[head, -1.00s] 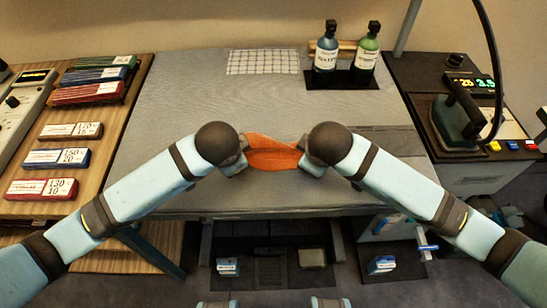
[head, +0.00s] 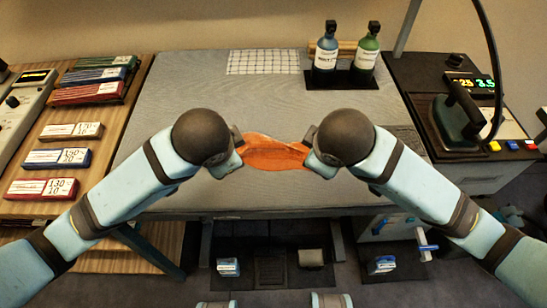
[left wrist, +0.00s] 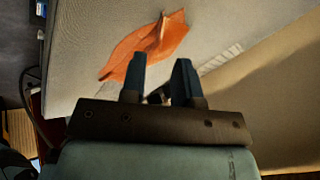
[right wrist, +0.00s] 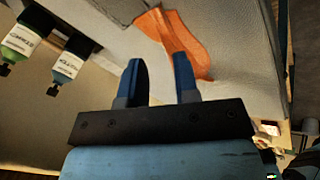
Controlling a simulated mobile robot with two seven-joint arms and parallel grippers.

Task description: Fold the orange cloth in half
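The orange cloth (head: 272,153) lies on the grey table near its front edge, between my two grippers. It looks crumpled, with a raised crease in the left wrist view (left wrist: 152,44); it also shows in the right wrist view (right wrist: 185,42). My left gripper (head: 240,151) is at the cloth's left end, its fingers apart (left wrist: 160,70) with nothing visible between them. My right gripper (head: 308,146) is at the right end, its fingers also apart (right wrist: 160,70). Both pairs of fingertips overlap the cloth's edge or sit just above it; contact is unclear. My wrists hide the cloth's ends in the head view.
A checked white cloth (head: 263,62) lies at the back of the grey table (head: 200,95). Two bottles (head: 326,50) (head: 366,47) stand in a black holder at the back right. An iron (head: 458,115) stands on the right side unit.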

